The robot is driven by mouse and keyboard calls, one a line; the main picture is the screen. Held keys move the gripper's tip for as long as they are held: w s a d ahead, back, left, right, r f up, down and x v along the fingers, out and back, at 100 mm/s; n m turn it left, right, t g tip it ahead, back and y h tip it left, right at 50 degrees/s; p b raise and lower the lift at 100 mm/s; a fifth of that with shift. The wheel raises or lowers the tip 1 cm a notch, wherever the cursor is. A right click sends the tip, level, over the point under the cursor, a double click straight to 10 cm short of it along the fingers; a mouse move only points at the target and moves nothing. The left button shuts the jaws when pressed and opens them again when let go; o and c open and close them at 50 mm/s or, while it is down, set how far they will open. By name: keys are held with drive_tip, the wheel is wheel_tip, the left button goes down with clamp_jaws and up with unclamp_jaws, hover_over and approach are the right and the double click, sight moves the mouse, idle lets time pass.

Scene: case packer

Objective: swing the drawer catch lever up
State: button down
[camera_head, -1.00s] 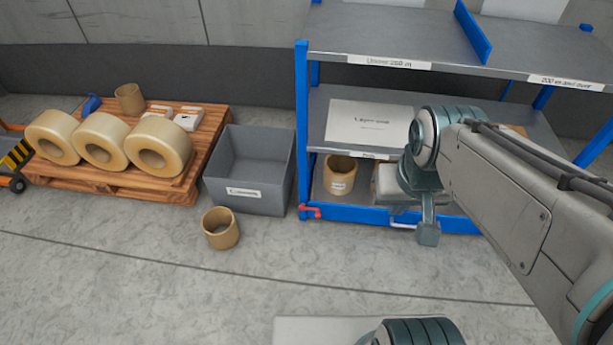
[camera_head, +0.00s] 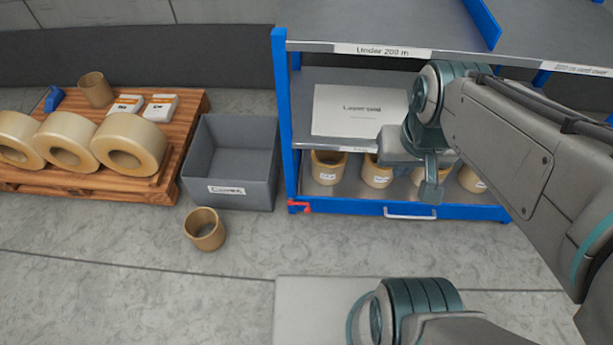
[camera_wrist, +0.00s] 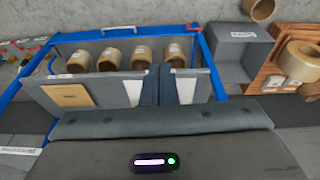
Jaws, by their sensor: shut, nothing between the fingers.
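The red drawer catch lever (camera_head: 300,207) is at the lower left front corner of the blue rack, beside the drawer front, and looks roughly level. It also shows small in the wrist view (camera_wrist: 194,27). The blue-fronted drawer (camera_head: 350,207) looks closed, with a pale bar handle (camera_head: 410,214). My gripper (camera_head: 431,193) points down in front of the lower shelf, to the right of the lever and a little above the handle in the picture. It is shut and empty, well apart from the lever.
Several tan cores (camera_head: 328,168) stand in the drawer area. A grey bin (camera_head: 230,165) is left of the rack, with a loose tan core (camera_head: 205,229) on the floor before it. A pallet (camera_head: 190,130) with large rolls is farther left. Floor before the lever is clear.

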drive_tip(key=w+d+f+n+g+h+b, duration=0.2)
drive_tip(key=w+f+n+h+b, duration=0.15)
drive_tip(key=w+f+b, duration=0.6)
drive_tip(key=w+d+f+n+g+h+b, duration=0.1)
drive_tip(key=w+d+f+n+h+b, duration=0.25)
drive_tip(key=f, duration=1.15)
drive_tip(key=w+a+f+n+t+h+b, duration=0.35)
drive_tip(key=w+f+b, duration=0.2)
drive_tip(key=f, duration=0.55)
drive_tip(key=w+a+f+n+t+h+b, duration=0.35)
drive_tip(key=w+f+b, duration=0.2)
drive_tip(key=f, duration=0.45)
drive_tip(key=w+a+f+n+t+y+b, duration=0.25)
drive_tip(key=a+f+n+t+b, duration=0.2)
drive_tip(key=f, duration=0.65)
drive_tip(key=w+a+f+n+t+y+b, duration=0.1)
drive_tip(key=a+f+n+t+y+b, duration=0.3)
drive_tip(key=f, duration=0.8)
drive_tip(key=s+a+f+n+y+b, duration=0.2)
drive_tip(key=s+a+f+n+y, duration=0.1)
drive_tip(key=f, duration=0.8)
drive_tip(key=s+a+f+n+y+b, duration=0.2)
drive_tip(key=a+f+n+y, duration=0.3)
drive_tip(key=f, duration=0.5)
drive_tip(key=shift+s+a+f+n, duration=0.25)
drive_tip(key=shift+s+f+n, duration=0.2)
drive_tip(key=shift+n, duration=0.5)
drive_tip(key=shift+y, duration=0.25)
